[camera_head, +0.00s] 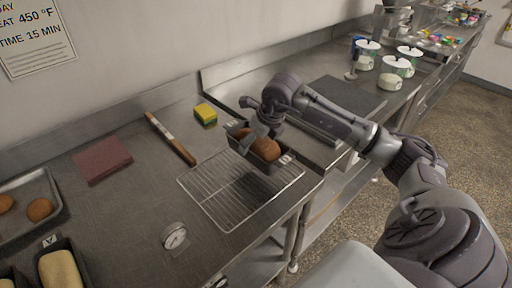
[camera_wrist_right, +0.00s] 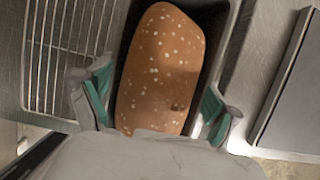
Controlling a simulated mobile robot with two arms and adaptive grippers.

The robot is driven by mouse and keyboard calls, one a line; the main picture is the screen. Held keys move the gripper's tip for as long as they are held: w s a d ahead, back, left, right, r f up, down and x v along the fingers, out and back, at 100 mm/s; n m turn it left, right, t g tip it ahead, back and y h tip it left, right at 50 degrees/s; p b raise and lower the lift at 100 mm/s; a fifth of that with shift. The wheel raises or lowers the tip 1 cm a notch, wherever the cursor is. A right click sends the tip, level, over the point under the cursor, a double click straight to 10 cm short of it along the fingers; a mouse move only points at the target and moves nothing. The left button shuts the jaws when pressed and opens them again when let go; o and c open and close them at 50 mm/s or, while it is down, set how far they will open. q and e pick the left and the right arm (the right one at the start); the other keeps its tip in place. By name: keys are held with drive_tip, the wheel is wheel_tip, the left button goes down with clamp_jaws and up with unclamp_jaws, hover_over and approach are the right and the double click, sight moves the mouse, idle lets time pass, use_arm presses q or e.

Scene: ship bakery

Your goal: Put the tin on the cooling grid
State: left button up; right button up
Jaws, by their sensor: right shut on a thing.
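A dark loaf tin (camera_head: 243,156) with a brown loaf (camera_head: 265,148) in it hangs from my right gripper (camera_head: 258,130). The tin is over the far right part of the wire cooling grid (camera_head: 225,203), with a shadow on the grid below it. In the right wrist view the tin (camera_wrist_right: 224,48) lies between the teal finger pads of my right gripper (camera_wrist_right: 155,105). Its seeded loaf (camera_wrist_right: 165,65) fills the middle, and the grid (camera_wrist_right: 65,45) shows at left. The exact height of the tin above the grid is hard to tell. My left gripper is not in view.
A yellow-green sponge (camera_head: 205,114), a wooden-handled tool (camera_head: 170,138) and a red-brown cloth (camera_head: 102,158) lie behind and left of the grid. A round dial (camera_head: 174,236) is at front left. Another tin with pale dough (camera_head: 60,270) and a bun tray (camera_head: 50,184) stand farther left.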

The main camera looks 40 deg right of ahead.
wheel_tip(320, 180, down, 4)
drive_tip(key=shift+r+p, duration=0.25)
drive_tip(key=shift+p, duration=0.4)
drive_tip(key=shift+w+f, duration=0.1)
drive_tip(key=shift+f, duration=0.15)
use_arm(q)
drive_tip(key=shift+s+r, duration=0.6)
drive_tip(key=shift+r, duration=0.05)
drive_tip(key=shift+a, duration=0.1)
use_arm(e)
drive_tip(key=o, duration=0.8)
drive_tip(key=shift+f, duration=0.15)
drive_tip(key=shift+o, duration=1)
use_arm(q)
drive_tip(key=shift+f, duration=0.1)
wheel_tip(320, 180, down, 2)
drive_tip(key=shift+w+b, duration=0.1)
drive_tip(key=shift+b, duration=1.05)
use_arm(e)
drive_tip(key=v, duration=1.2)
